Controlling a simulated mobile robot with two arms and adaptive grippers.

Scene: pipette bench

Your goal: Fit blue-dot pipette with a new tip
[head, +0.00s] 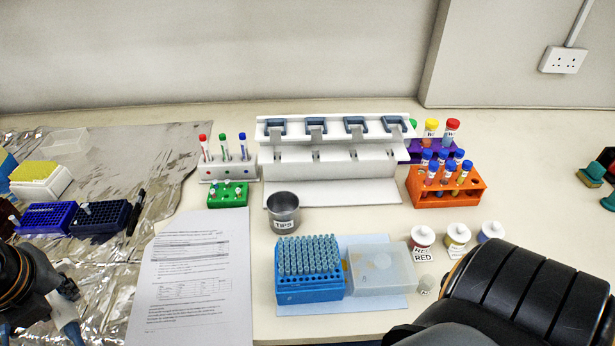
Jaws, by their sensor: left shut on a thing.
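A blue tip box (309,290) stands at the front centre, filled with rows of blue-grey tips (308,255). Its clear lid (380,275) lies to its right. The white pipette stand (335,190) at the back centre shows several blue-grey holders along its top, and I see no pipette hanging there. My left gripper (62,305) is at the lower left edge, over the foil and well left of the tip box. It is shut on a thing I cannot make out. No blue dot can be made out. My right gripper is outside the view.
A metal cup labelled TIPS (284,212) stands behind the tip box. Tube racks in white (215,172), green (228,195) and orange (445,195) stand around the stand. Blue racks (47,219) sit on foil at left. A paper sheet (190,280) lies flat. My right arm covers the lower right.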

